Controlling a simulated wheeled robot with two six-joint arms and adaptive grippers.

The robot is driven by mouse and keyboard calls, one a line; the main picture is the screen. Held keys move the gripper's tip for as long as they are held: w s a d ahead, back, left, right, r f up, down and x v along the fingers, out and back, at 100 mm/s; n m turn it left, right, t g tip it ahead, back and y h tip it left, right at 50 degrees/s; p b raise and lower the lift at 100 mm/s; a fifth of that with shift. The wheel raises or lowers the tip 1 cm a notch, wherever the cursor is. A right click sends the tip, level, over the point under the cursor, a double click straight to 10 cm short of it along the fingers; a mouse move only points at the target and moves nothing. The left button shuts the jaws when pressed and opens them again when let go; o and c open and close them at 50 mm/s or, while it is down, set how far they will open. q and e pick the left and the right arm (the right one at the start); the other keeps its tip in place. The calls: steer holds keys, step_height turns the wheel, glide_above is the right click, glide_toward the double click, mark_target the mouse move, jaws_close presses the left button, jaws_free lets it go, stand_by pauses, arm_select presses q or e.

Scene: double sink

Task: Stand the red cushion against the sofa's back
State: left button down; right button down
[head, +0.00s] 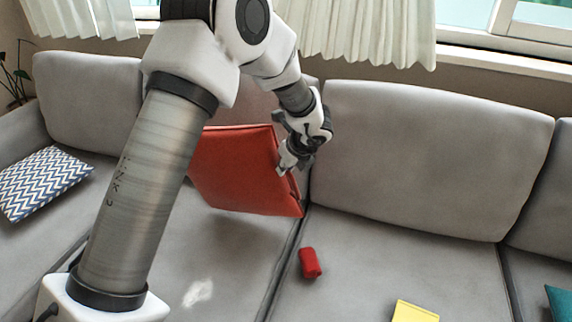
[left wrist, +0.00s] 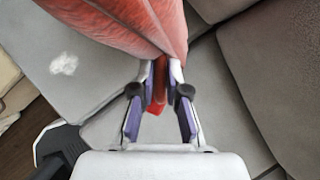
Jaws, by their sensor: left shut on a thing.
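The red cushion (head: 240,172) is upright and tilted on the grey sofa (head: 380,285), in front of a back cushion (head: 420,150). My left arm hides part of its left side. My left gripper (head: 287,165) is shut on the cushion's right edge. In the left wrist view the red cushion (left wrist: 130,25) fills the top, and its edge is pinched between the fingertips of my left gripper (left wrist: 161,72). I cannot tell whether the cushion touches the sofa's back. My right gripper is not in view.
A small red object (head: 311,262) lies on the seat, with a yellow item (head: 415,311) nearer the front. A zigzag-patterned cushion (head: 42,182) lies at the left and a teal item (head: 560,302) at the right edge. White curtains (head: 365,30) hang behind the sofa.

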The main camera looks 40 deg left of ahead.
arm_select(q)
steer(key=w+f, duration=0.2)
steer(key=w+a+f+b, duration=0.1)
steer(key=w+f, duration=0.1)
steer(key=f, duration=0.1)
steer(key=w+a+f, duration=0.1)
steer(key=w+f, duration=0.1)
steer(key=f, duration=0.1)
steer(key=shift+w+f+b, duration=0.1)
steer(key=shift+w+b, duration=0.15)
steer(key=shift+b, duration=0.05)
steer(key=c, duration=1.1)
jaws_free()
steer(key=v, duration=1.2)
steer(key=shift+a, duration=0.15)
